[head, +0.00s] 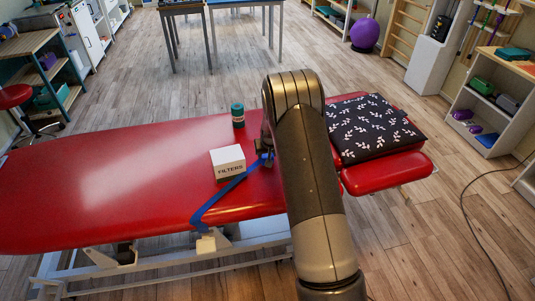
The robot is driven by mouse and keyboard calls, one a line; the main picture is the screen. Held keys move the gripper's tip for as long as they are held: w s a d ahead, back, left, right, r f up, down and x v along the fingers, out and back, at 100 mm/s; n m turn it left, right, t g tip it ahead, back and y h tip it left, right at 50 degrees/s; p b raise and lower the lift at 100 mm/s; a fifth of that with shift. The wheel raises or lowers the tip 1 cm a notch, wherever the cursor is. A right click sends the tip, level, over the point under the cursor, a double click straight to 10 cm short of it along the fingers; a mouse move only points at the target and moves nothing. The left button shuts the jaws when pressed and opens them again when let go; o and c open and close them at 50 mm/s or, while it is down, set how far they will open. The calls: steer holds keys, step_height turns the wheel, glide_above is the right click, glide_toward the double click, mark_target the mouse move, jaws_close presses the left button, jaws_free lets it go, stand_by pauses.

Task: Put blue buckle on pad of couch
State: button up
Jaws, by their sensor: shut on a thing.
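The red couch pad (110,190) stretches across the middle of the head view. My gripper (265,155) is low over the pad, right of its middle, and partly hidden by my arm. It is shut on the blue buckle (268,160), of which only a small bit shows at the fingertips. A blue strap (222,194) runs from there down-left across the pad to its near edge, then bends over the edge. I cannot tell whether the buckle touches the pad.
A white box marked FILTERS (228,162) stands just left of my gripper. A dark teal cylinder (238,115) stands behind it. A dark leaf-patterned cushion (375,128) lies at the couch's right end. The pad's left half is clear.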

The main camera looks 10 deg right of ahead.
steer(key=o, duration=1)
steer(key=shift+f, duration=0.1)
steer(key=s+a+f+v, duration=0.1)
steer(key=s+v, duration=0.1)
steer(key=v, duration=1)
steer(key=s+a+f+v, duration=0.1)
steer(key=s+v, duration=0.2)
steer(key=v, duration=0.9)
steer(key=s+a+f+v, duration=0.1)
steer(key=s+v, duration=0.1)
steer(key=v, duration=1)
steer(key=shift+t, duration=0.5)
steer(key=s+r, duration=0.1)
steer(key=s, duration=0.7)
steer(key=s+r, duration=0.1)
steer(key=s, duration=0.7)
steer(key=s+r, duration=0.2)
steer(key=s, duration=0.6)
steer(key=shift+s+a+r, duration=0.15)
steer(key=shift+s+a, duration=0.1)
steer(key=shift+s, duration=0.15)
